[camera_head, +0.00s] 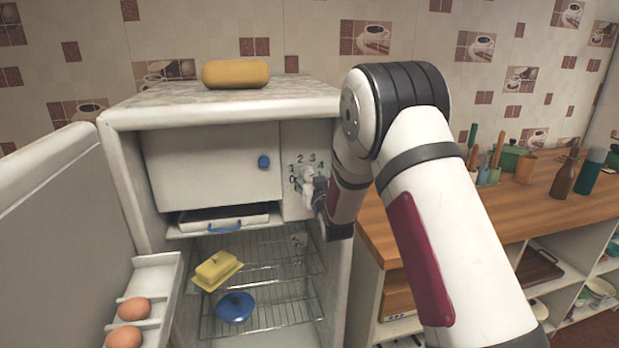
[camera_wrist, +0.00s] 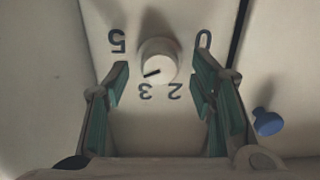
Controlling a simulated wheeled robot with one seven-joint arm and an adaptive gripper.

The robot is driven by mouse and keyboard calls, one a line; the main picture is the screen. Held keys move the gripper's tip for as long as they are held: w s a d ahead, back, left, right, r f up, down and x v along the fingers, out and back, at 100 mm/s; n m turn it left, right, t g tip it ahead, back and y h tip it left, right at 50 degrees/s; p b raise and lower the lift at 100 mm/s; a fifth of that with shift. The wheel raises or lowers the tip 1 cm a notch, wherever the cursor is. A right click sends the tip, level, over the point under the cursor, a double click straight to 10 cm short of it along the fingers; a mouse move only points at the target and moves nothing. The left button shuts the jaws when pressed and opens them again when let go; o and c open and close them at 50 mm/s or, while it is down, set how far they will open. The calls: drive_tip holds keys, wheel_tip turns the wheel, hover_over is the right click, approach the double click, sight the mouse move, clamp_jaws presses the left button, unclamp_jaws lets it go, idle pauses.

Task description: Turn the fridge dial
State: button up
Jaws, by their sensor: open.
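The fridge dial is a round white knob (camera_wrist: 157,60) on the pale panel inside the open fridge (camera_head: 125,116), right of the small white door. Numbers ring it and appear upside down in the wrist view, where 5, 3, 2 and 0 show; fingers cover the places between. A short dark mark on the knob's rim lies near the 3. My gripper (camera_wrist: 160,84) is open, with one green-padded finger on each side of the knob and a gap to both. In the head view my gripper (camera_head: 309,188) is at the panel and largely hides the knob.
The fridge door (camera_head: 50,190) stands open at left, with eggs (camera_head: 134,309) in its shelf. A small door with a blue knob (camera_head: 263,162) is left of the dial. A butter dish (camera_head: 216,268) and blue-lidded pot (camera_head: 235,308) sit on wire racks. A wooden counter (camera_head: 500,205) is at right.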

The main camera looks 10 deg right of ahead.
drive_tip(key=shift+w, duration=0.5)
drive_tip(key=c, duration=1.1)
drive_tip(key=shift+c, duration=0.2)
drive_tip(key=n+b, duration=0.1)
drive_tip(key=n, duration=0.3)
drive_tip(key=shift+a+f+n+b, duration=0.1)
drive_tip(key=shift+a+n+b, duration=0.05)
drive_tip(key=shift+n+b, duration=0.85)
drive_tip(key=shift+n, duration=1.4)
